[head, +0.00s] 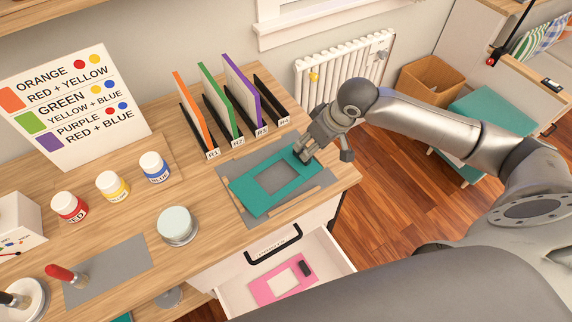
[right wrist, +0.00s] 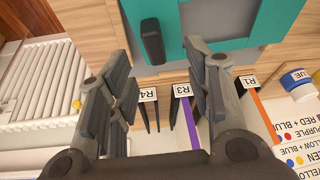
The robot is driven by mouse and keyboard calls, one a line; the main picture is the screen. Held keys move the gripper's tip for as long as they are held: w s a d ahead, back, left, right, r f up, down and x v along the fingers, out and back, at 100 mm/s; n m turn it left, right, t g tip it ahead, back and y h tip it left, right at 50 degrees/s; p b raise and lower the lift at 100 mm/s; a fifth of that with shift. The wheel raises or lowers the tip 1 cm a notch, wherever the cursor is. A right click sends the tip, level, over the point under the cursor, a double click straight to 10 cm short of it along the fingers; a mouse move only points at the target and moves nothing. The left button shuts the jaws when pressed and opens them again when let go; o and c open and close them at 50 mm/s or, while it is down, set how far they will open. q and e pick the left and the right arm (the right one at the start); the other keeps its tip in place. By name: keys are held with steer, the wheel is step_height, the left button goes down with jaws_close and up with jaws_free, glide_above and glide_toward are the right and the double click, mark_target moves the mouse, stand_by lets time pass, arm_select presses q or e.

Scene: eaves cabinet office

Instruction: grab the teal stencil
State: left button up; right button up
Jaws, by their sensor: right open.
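The teal stencil (head: 254,196) is a flat frame with a rectangular opening, lying on a grey mat (head: 236,171) near the desk's right end. In the right wrist view the stencil (right wrist: 225,18) shows a dark upright handle (right wrist: 152,42) at its edge. My right gripper (head: 325,156) is over the stencil's far right corner, fingers apart. In the right wrist view, the gripper (right wrist: 160,68) has the handle between and just beyond its open fingers; no contact is visible. My left gripper is not in view.
A rack with orange, green and purple boards (head: 242,92) stands just behind the stencil. Paint jars (head: 154,168) and a round pale-topped tin (head: 177,225) are to the left. Below, an open drawer (head: 330,262) holds a pink stencil (head: 268,289). A radiator (head: 340,72) is behind.

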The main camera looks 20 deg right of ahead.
steer(key=shift+w+d+p+x, duration=0.1)
steer(key=shift+d+p+x, duration=0.05)
steer(key=shift+x, duration=1.1)
steer(key=shift+w+d+p+x, duration=0.1)
steer(key=shift+p+x, duration=0.1)
steer(key=shift+x, duration=1.05)
steer(key=shift+d+p+x, duration=0.15)
steer(key=shift+x, duration=1.1)
steer(key=shift+c, duration=0.3)
jaws_close()
